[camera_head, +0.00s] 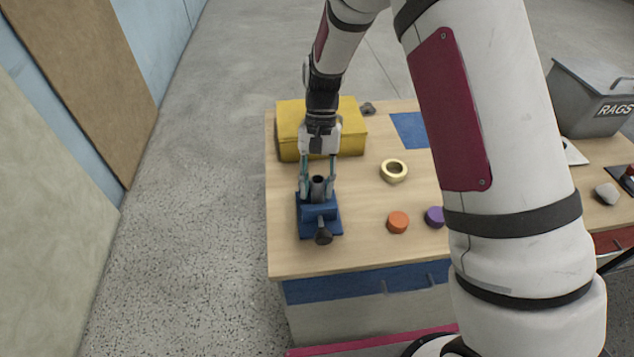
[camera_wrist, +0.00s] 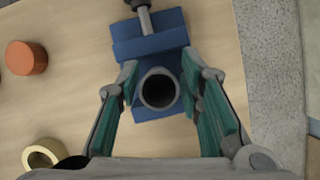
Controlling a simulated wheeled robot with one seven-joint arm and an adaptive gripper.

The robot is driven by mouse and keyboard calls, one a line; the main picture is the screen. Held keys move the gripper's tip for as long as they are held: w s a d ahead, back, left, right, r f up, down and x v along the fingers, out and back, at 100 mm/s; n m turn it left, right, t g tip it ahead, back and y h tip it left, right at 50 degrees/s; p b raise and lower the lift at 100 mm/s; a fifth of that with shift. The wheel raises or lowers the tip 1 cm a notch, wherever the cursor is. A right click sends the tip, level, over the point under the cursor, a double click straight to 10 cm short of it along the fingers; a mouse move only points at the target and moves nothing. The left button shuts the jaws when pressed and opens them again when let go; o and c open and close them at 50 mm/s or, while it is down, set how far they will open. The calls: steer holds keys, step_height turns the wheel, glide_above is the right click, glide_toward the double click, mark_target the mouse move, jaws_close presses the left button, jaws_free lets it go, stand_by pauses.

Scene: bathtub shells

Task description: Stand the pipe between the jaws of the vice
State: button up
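The dark grey pipe (camera_head: 318,187) stands upright in the blue vice (camera_head: 318,213), behind its front jaw. In the wrist view I look down into the pipe's round open end (camera_wrist: 159,90). The vice (camera_wrist: 150,40) shows above the pipe there, with its screw handle at the top edge. My gripper (camera_head: 318,176) points down over the vice, and in the wrist view its teal-padded fingers (camera_wrist: 160,80) lie on both sides of the pipe. Gaps show between each finger and the pipe, so it is open. The pipe's lower end and the far jaw's contact are hidden.
A yellow box (camera_head: 290,125) stands behind my gripper. A cream ring (camera_head: 394,171), an orange disc (camera_head: 398,222) and a purple disc (camera_head: 435,217) lie right of the vice. The bench's left edge (camera_head: 268,235) is close to the vice. A grey rags bin (camera_head: 590,98) is far right.

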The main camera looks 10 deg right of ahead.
steer(key=shift+r, duration=0.1)
steer(key=w+d+r+t+b, duration=0.1)
steer(key=d+r, duration=0.1)
steer(key=r, duration=0.7)
steer(key=d+r+t+b, duration=0.1)
steer(key=d+r, duration=0.1)
steer(key=r, duration=0.7)
steer(key=s+d+r+n+t, duration=0.1)
steer(key=s+d+r+t, duration=0.1)
steer(key=s, duration=0.4)
steer(key=s+d+r+n+t, duration=0.1)
steer(key=s+d+r+t, duration=0.2)
steer(key=s, duration=0.4)
steer(key=s+d+r+t+h, duration=0.1)
steer(key=s+d+r+t, duration=0.1)
steer(key=s+d, duration=0.2)
steer(key=shift+s+r+n+t, duration=0.15)
steer(key=shift+s+n+t, duration=0.25)
steer(key=shift+s, duration=0.8)
